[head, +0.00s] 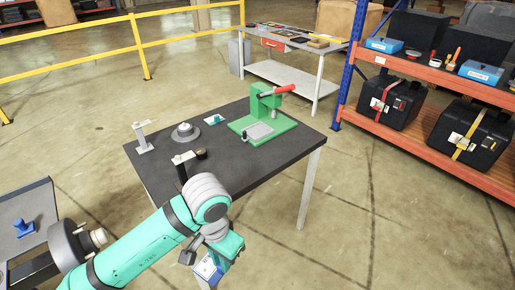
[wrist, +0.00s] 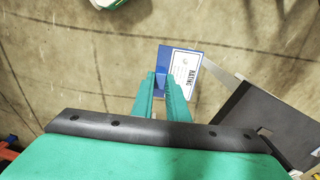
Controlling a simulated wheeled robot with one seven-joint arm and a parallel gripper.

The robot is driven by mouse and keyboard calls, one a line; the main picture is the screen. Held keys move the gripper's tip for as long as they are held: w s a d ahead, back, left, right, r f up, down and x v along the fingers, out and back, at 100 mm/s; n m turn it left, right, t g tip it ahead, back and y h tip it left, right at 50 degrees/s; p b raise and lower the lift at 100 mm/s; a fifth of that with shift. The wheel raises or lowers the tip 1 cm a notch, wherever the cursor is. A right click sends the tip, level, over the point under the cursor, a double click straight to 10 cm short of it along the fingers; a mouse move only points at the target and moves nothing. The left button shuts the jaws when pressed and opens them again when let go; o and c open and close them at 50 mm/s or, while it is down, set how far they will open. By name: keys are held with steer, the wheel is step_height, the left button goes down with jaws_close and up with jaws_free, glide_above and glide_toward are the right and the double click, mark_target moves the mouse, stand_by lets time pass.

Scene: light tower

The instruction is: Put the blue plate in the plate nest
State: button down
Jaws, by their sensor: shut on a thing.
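My gripper (head: 222,256) is low in front of the black worktable in the head view, out over the floor. Its teal fingers (wrist: 163,88) are shut on the blue plate (wrist: 181,66), which has a white printed label. The plate also shows below the gripper in the head view (head: 207,269), partly hidden by my arm. A green press with a red handle (head: 266,104) stands at the back right of the worktable. A grey square seat on its green base (head: 258,131) looks like the plate nest; no plate shows in it.
The black worktable (head: 232,160) also carries a round grey fixture (head: 185,133), a small teal-and-white piece (head: 213,119) and grey posts. An orange shelf rack (head: 440,75) stands at the right, a grey cart (head: 30,228) at the left. Floor right of the worktable is clear.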

steer(key=w+d+f+n, duration=0.2)
steer(key=w+f, duration=0.2)
steer(key=w, duration=0.4)
steer(key=w+d+f+n, duration=0.3)
steer(key=w+f, duration=0.2)
steer(key=w, duration=0.4)
steer(key=w+d+f+n, duration=0.2)
steer(key=w+f, duration=0.3)
steer(key=w, duration=0.4)
steer(key=shift+w+d, duration=0.15)
steer(key=shift+d, duration=0.25)
